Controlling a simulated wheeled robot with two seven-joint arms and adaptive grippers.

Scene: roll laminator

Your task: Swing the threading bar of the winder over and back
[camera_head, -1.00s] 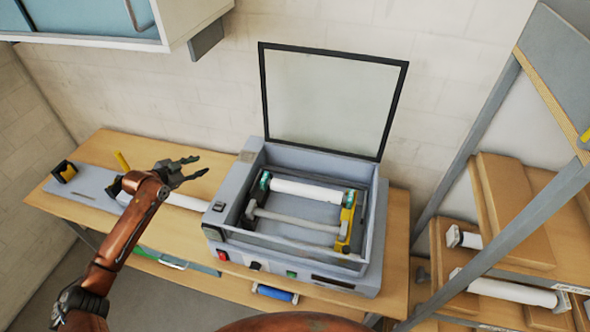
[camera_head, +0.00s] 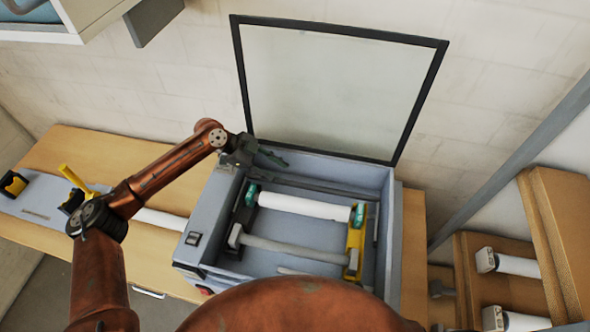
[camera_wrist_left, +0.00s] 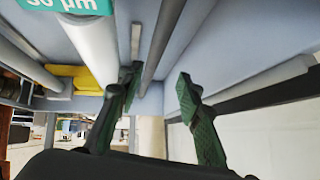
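The laminator (camera_head: 210,215) stands open on the bench, its framed clear lid (camera_head: 335,85) raised at the back. Inside lie a white roll (camera_head: 305,206) with teal ends and, nearer me, a grey bar (camera_head: 290,247). A thinner grey bar (camera_head: 330,187) runs behind the roll. I cannot tell for certain which bar is the threading bar. My left gripper (camera_head: 268,158) is above the machine's back left corner. In the left wrist view, its two fingers (camera_wrist_left: 160,78) stand apart and a thin grey rod (camera_wrist_left: 168,40) runs toward the gap; no grip on it shows. My right gripper is not in view.
A yellow part (camera_head: 355,248) sits at the roll's right end. My own rust-coloured body hides the machine's front. A shelf (camera_head: 500,280) with white rolls stands at right. A wall cabinet (camera_head: 85,20) hangs upper left. The wooden bench (camera_head: 95,150) has clear patches at left.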

